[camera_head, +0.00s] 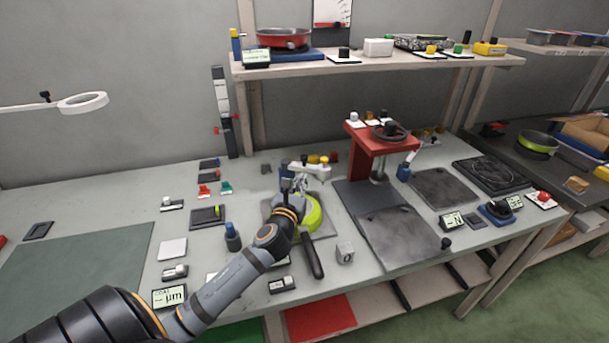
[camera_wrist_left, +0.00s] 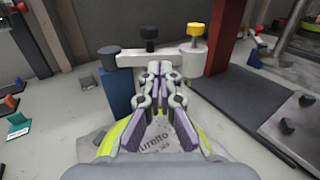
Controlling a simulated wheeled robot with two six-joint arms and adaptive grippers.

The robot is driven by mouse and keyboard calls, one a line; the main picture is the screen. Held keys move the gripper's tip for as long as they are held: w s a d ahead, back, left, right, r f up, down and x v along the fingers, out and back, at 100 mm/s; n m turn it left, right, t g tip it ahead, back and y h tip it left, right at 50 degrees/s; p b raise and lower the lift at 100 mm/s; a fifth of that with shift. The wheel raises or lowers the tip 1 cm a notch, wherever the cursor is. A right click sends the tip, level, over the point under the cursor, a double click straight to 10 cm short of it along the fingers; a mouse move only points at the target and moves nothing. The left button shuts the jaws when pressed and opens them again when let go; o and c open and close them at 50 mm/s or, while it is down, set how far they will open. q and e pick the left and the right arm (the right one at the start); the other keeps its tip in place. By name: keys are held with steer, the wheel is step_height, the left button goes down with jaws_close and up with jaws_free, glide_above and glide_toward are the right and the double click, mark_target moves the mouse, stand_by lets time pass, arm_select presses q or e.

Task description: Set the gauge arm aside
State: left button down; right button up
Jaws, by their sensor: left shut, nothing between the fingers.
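The gauge arm (camera_head: 316,170) is a white bar with a yellow knob above the lime-green pan (camera_head: 312,216). In the left wrist view the gauge arm (camera_wrist_left: 140,58) runs across the top, with dark and yellow knobs and a blue post (camera_wrist_left: 117,92) at its left. My left gripper (camera_head: 288,184) is over the pan, pointing at the bar. In the wrist view its fingertips (camera_wrist_left: 160,68) are together, empty, at the middle of the bar; I cannot tell whether they touch it. The pan is partly hidden by my arm. My right gripper is not in view.
A red press (camera_head: 366,138) stands right of the pan, with dark plates (camera_head: 402,238) beside it. A grey block (camera_head: 345,252) lies near the pan's dark handle (camera_head: 312,256). Small fixtures sit at left. The green mat (camera_head: 75,262) is bare.

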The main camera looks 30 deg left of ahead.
mark_target(311, 170)
arm_select(q)
steer(key=shift+w+a, duration=0.2)
steer(key=shift+w, duration=0.5)
steer(key=shift+w+a, duration=0.2)
steer(key=shift+w, duration=0.45)
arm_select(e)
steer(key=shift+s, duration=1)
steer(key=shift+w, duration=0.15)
arm_select(q)
steer(key=shift+w+n+g+y, duration=0.45)
steer(key=shift+n+y, duration=0.15)
steer(key=shift+y, duration=0.3)
steer(key=w+p, duration=0.2)
steer(key=shift+d+r+p, duration=0.15)
steer(key=shift+r+p, duration=0.15)
steer(key=shift+r, duration=0.05)
steer(key=shift+w+f, duration=0.15)
steer(key=shift+w, duration=0.05)
steer(key=shift+f, duration=0.2)
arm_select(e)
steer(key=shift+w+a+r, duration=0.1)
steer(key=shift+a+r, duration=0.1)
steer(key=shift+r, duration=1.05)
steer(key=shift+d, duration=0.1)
